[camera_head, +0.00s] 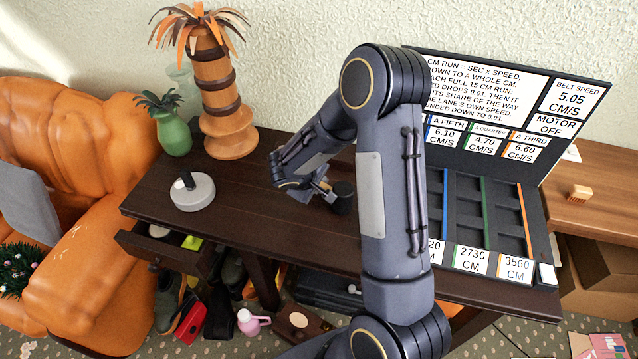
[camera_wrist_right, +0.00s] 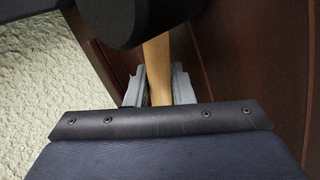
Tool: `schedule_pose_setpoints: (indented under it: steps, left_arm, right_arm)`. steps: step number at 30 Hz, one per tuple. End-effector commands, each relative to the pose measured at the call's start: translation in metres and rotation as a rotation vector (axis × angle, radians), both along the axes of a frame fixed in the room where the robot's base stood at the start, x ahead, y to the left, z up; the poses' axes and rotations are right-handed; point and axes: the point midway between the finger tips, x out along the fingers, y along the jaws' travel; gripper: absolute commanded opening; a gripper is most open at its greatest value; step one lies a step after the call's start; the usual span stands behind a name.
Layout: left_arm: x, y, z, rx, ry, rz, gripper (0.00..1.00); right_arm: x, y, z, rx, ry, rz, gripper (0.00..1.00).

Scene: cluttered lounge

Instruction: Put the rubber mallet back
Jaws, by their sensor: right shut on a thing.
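The rubber mallet has a black head (camera_head: 343,198) and a wooden handle. My right gripper (camera_head: 318,188) is above the dark wooden table (camera_head: 250,205), shut on the handle just beside the head. In the right wrist view the light wooden handle (camera_wrist_right: 157,68) runs between the two grey fingers, and the black head fills the top. Whether the mallet touches the table is unclear. My left gripper is not in view.
A grey-white disc (camera_head: 192,194) with a dark knob stands at the table's left. Behind it are a green vase (camera_head: 173,135) and an orange palm-like ornament (camera_head: 213,85). A drawer (camera_head: 160,248) is open below. A black display board (camera_head: 520,90) with lanes stands right.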

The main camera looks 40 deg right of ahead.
Motion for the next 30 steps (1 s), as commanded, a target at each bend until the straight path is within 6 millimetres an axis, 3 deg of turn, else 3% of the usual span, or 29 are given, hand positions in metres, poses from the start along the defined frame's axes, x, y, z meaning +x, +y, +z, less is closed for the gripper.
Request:
schedule_pose_setpoints:
  steps: [9,10,12,24,30]
  left_arm:
    - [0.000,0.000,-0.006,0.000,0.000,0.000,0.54]
    - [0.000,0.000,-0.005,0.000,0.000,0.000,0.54]
    - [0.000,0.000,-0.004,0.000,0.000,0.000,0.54]
    - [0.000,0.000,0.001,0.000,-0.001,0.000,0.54]
    - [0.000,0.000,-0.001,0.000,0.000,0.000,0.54]
  right_arm:
    - [0.000,0.000,-0.003,-0.002,-0.001,0.001,0.00]
    - [0.000,0.000,-0.003,-0.001,0.000,0.000,0.23]
    - [0.000,0.000,-0.002,0.000,0.001,0.001,0.30]
    - [-0.001,0.004,0.006,0.001,-0.002,0.002,0.30]
    - [-0.008,0.026,0.039,0.000,-0.006,0.004,0.30]
